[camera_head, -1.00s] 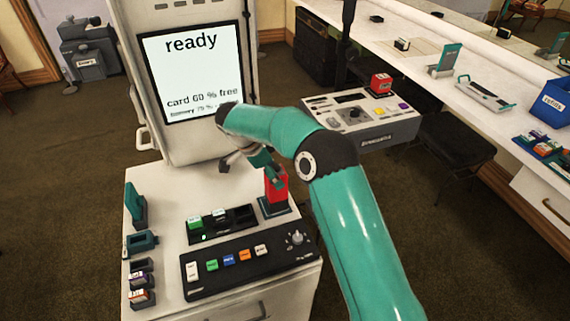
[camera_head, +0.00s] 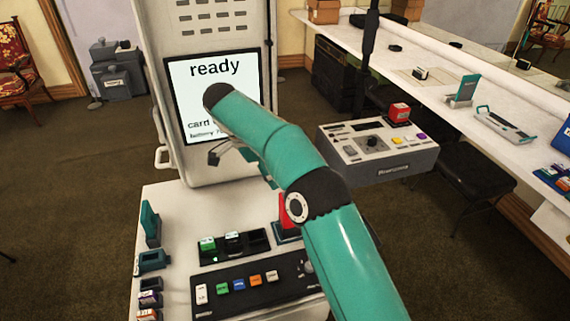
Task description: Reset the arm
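My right arm, teal with black joints, comes in from the lower right and reaches across the console. A red block (camera_head: 284,228) stands on the console (camera_head: 180,196), partly hidden behind the forearm. My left gripper is not in view.
A button panel (camera_head: 250,284) and a black tray (camera_head: 233,247) with green and white-topped blocks lie on the console. Teal holders (camera_head: 150,225) line its left edge. A grey control box (camera_head: 380,160) stands at right, before a long white counter (camera_head: 440,75).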

